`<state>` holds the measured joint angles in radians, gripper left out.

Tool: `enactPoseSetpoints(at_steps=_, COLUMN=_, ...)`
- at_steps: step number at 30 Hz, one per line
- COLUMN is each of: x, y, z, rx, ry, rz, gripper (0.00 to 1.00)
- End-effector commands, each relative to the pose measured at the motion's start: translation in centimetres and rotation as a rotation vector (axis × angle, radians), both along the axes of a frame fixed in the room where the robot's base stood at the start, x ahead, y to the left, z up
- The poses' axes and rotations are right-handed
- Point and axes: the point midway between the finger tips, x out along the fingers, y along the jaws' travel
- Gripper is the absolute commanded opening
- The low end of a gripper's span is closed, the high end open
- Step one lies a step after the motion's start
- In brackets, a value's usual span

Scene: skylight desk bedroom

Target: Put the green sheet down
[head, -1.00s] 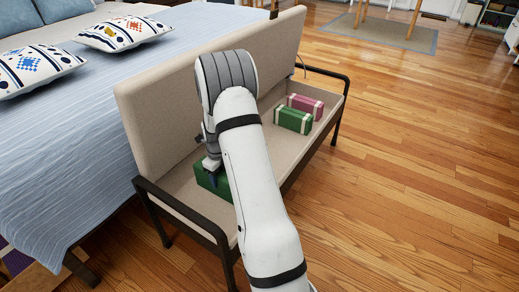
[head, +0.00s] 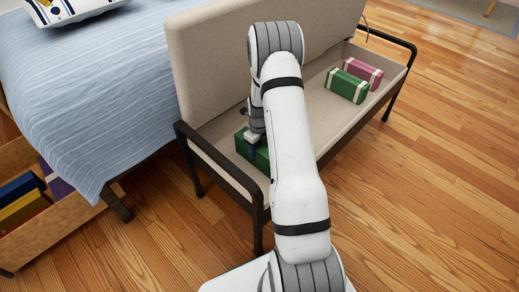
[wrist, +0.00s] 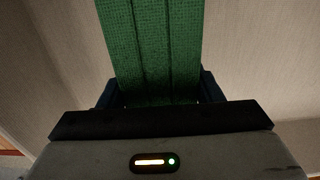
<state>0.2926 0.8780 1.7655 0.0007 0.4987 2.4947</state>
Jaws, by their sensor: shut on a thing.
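The green sheet (head: 256,154) is a folded block at the near left end of the beige bench seat (head: 317,120). My gripper (head: 254,147) points down onto it and is shut on it; my arm hides part of both. In the wrist view the green sheet (wrist: 150,50) runs up from between the two dark fingers (wrist: 157,98), with beige fabric on both sides. Whether its underside touches the seat cannot be seen.
A green bundle (head: 347,86) and a pink bundle (head: 363,72), both with white bands, lie at the bench's far end. The seat between is clear. The backrest (head: 215,65) and dark armrests (head: 215,160) bound it. An open drawer (head: 50,225) holds folded items beside the bed (head: 100,95).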

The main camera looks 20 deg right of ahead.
Motion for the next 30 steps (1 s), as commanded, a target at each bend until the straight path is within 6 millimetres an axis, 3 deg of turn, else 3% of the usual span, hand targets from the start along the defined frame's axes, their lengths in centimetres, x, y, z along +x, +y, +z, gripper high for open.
enactPoseSetpoints(at_steps=10, x=0.0, y=-0.1, z=-0.4, rx=-0.001, ry=-0.001, rz=-0.001, gripper=0.23)
enactPoseSetpoints(at_steps=11, x=0.0, y=-0.1, z=-0.4, rx=0.0, ry=-0.001, rz=-0.001, gripper=0.6)
enactPoseSetpoints(at_steps=18, x=0.0, y=-0.1, z=-0.3, rx=0.0, ry=-0.001, rz=-0.002, gripper=0.79)
enactPoseSetpoints(at_steps=26, x=0.0, y=-0.1, z=-0.2, rx=0.0, ry=-0.001, rz=-0.002, gripper=0.81)
enactPoseSetpoints(at_steps=30, x=0.0, y=-0.2, z=1.1, rx=0.0, ry=-0.002, rz=-0.002, gripper=0.81)
